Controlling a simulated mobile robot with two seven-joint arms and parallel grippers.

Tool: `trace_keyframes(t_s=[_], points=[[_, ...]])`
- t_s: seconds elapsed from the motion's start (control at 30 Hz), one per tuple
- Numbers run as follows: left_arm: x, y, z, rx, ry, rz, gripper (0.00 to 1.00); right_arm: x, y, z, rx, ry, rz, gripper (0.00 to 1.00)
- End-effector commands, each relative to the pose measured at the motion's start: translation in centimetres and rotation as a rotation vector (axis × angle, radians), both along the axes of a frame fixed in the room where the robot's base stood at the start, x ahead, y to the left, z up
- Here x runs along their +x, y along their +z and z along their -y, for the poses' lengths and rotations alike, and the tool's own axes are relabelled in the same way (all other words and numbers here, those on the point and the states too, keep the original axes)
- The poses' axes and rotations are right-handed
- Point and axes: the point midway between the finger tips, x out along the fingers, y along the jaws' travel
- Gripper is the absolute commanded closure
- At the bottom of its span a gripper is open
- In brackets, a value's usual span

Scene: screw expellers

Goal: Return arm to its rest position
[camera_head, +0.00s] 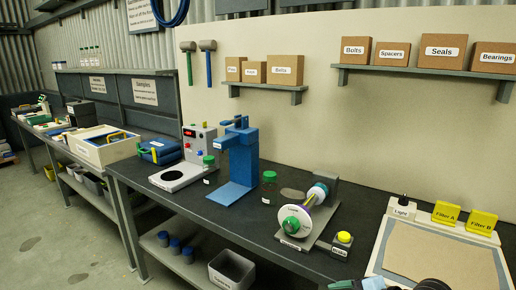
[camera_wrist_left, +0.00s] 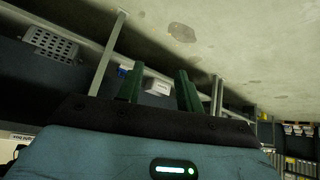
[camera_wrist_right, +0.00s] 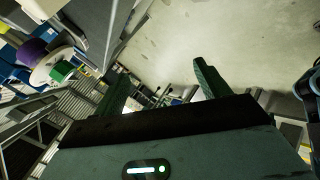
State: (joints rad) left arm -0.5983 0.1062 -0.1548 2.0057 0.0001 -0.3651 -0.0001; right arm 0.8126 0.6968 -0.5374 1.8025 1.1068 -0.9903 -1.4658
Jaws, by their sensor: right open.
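In the left wrist view my left gripper (camera_wrist_left: 158,80) has its two dark green fingers apart with nothing held between them. A shelf's legs and the concrete floor show beyond it. In the right wrist view my right gripper (camera_wrist_right: 160,75) is open and empty, with its fingers wide apart, over the floor and the side of the bench. In the head view, dark and green parts, probably of my arm, show at the bottom right edge.
The dark workbench (camera_head: 220,213) carries a blue press (camera_head: 241,165), a spool device with a green knob (camera_head: 297,219), a red-lit control box (camera_head: 200,142), a green-lidded jar (camera_head: 269,188) and a tray with yellow filter blocks (camera_head: 440,258). A grey bin (camera_head: 232,268) is on the lower shelf.

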Motion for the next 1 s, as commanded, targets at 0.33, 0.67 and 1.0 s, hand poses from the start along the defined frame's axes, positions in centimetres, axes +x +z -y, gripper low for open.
trace_keyframes(t_s=[0.33,0.67,1.0], points=[[1.4,2.0,-0.2,0.005,-0.003,0.036,0.64,-7.7,-8.6,-2.8,0.263,-0.412,-0.214,0.25],[2.3,3.8,-0.4,0.009,-0.005,0.068,0.64,-17.5,-14.1,-2.8,0.489,-0.83,-0.385,0.25],[3.8,5.9,-0.6,0.012,-0.006,0.113,0.64,-29.6,-16.8,-0.7,0.663,-1.242,-0.493,0.25]])
